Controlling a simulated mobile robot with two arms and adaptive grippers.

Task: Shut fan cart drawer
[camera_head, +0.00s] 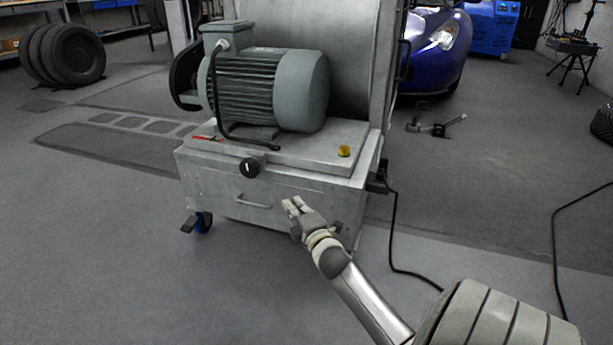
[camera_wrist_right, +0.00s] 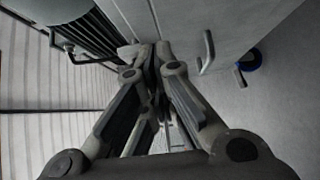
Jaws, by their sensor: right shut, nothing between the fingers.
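The fan cart (camera_head: 330,150) is a light grey metal cabinet carrying a big motor. Its drawer (camera_head: 222,193) is in the lower front, with a bar handle (camera_head: 255,203). The drawer front looks about flush with the cart; I cannot tell whether a small gap remains. My right gripper (camera_head: 291,206) is shut and empty, its tips at the drawer front just right of the handle. In the right wrist view, the closed fingertips (camera_wrist_right: 150,50) are close to the drawer face, beside the handle (camera_wrist_right: 208,50); contact is unclear. My left gripper is out of view.
The ribbed motor (camera_head: 262,88) stands on the cart top, with a black knob (camera_head: 250,167) and a yellow button (camera_head: 344,151) at the front. A blue caster (camera_head: 203,220) is below. A black cable (camera_head: 393,235) lies at the right. The floor in front is clear.

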